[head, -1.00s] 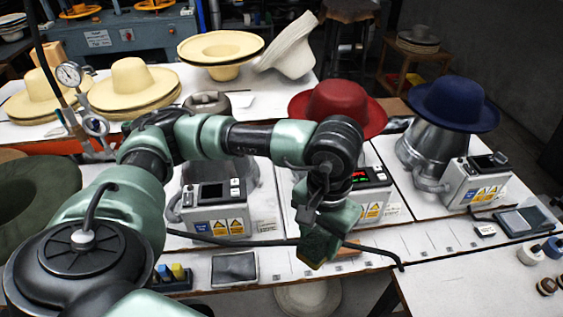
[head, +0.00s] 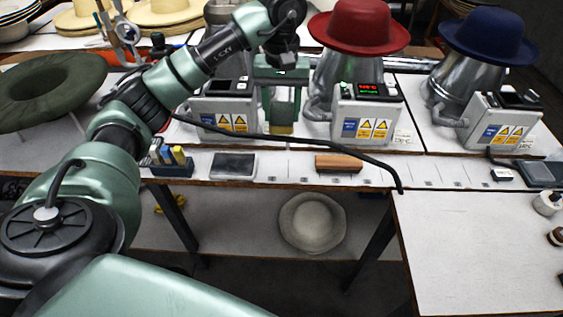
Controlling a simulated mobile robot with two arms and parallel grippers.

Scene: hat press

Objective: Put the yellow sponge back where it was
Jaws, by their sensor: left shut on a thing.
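My left gripper (head: 281,118) points down in the gap between two hat-press control boxes. It is shut on the yellow sponge (head: 281,129), which shows as a small yellow-brown block at the fingertips, largely hidden by them. I cannot tell if the sponge touches the table. My right gripper is not in view.
Control boxes stand left (head: 224,108) and right (head: 367,113) of the gripper. A red hat (head: 360,27) sits on a press. On the front strip are a block holder (head: 171,168), a dark pad (head: 234,165) and a brown block (head: 338,163). A black cable crosses in front.

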